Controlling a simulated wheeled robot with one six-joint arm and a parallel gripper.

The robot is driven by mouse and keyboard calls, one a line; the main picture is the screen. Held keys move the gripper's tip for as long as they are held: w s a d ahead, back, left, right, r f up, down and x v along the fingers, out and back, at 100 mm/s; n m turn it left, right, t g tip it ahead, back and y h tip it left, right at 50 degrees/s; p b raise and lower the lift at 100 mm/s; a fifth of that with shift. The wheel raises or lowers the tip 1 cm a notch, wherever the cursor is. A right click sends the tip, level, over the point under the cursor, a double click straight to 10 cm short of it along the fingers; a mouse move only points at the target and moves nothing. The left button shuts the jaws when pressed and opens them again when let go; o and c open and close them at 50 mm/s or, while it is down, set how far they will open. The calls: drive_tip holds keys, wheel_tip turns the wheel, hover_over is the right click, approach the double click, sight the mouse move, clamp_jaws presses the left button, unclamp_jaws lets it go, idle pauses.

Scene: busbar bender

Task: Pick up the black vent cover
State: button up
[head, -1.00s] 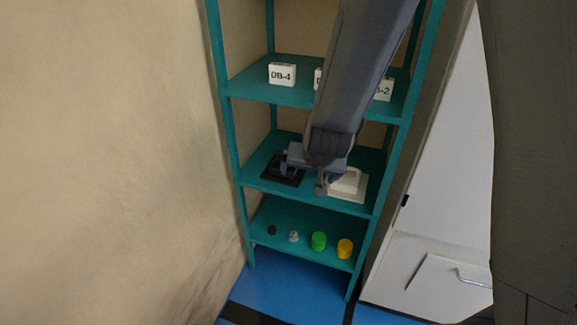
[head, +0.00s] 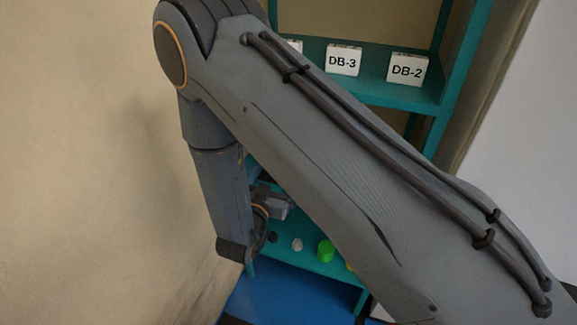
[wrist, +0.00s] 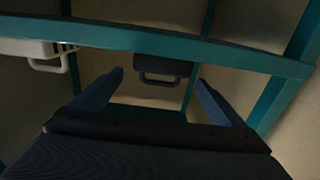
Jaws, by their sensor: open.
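The black vent cover (wrist: 162,68) shows in the wrist view beside the teal shelf edge, with a loop-like handle on its near side. It lies ahead of my gripper (wrist: 159,78), roughly between the two spread fingertips in the picture. The fingers are open and nothing is held between them; I cannot tell the exact gap to the cover. In the head view my gripper (head: 272,206) is low at the shelf's left side, partly hidden by my arm. My arm hides the cover there.
A white cover (wrist: 40,50) is at the left in the wrist view. The teal shelf edge (wrist: 235,57) crosses above the fingers. In the head view, white blocks marked DB-3 (head: 344,60) and DB-2 (head: 407,69) stand above; a green knob (head: 325,250) stands low. A wall is close left.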

drive_tip(key=x, duration=0.7)
drive_tip(key=shift+a+f, duration=0.1)
drive_tip(key=shift+f, duration=0.05)
drive_tip(key=shift+s, duration=0.1)
drive_tip(key=shift+c, duration=0.5)
drive_tip(key=c, duration=1.1)
